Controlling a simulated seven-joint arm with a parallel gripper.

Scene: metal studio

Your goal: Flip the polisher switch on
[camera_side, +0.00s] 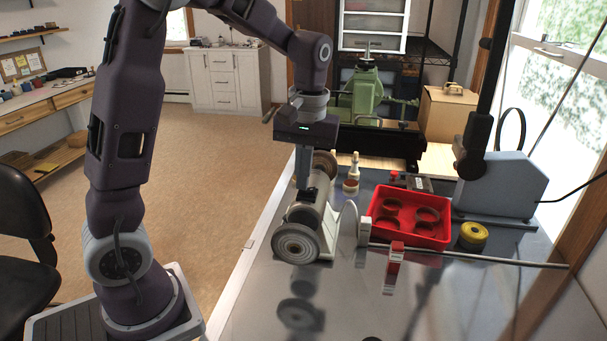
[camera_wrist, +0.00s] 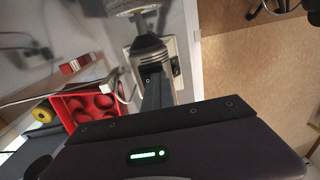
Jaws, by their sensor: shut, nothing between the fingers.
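The polisher (camera_side: 306,216) is a pale grey bench machine with a round wheel at each end, standing at the left edge of the metal-topped bench. In the wrist view its body (camera_wrist: 143,47) shows at the top middle. A dark switch plate (camera_wrist: 174,67) is on the body, partly hidden by my fingers; I cannot tell which way the switch is set. My gripper (camera_side: 303,185) points down, shut and empty, with its fingertips at the dark patch on top of the body. Whether they touch it is unclear. In the wrist view the fingers (camera_wrist: 156,80) overlap the plate.
A red tray (camera_side: 447,233) with several round cups stands right of the polisher. Around it are a yellow roll (camera_side: 473,236), a small red-and-white box (camera_side: 395,255), a bottle (camera_side: 351,174) and a long rod (camera_side: 480,257). The front of the bench is mostly clear.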

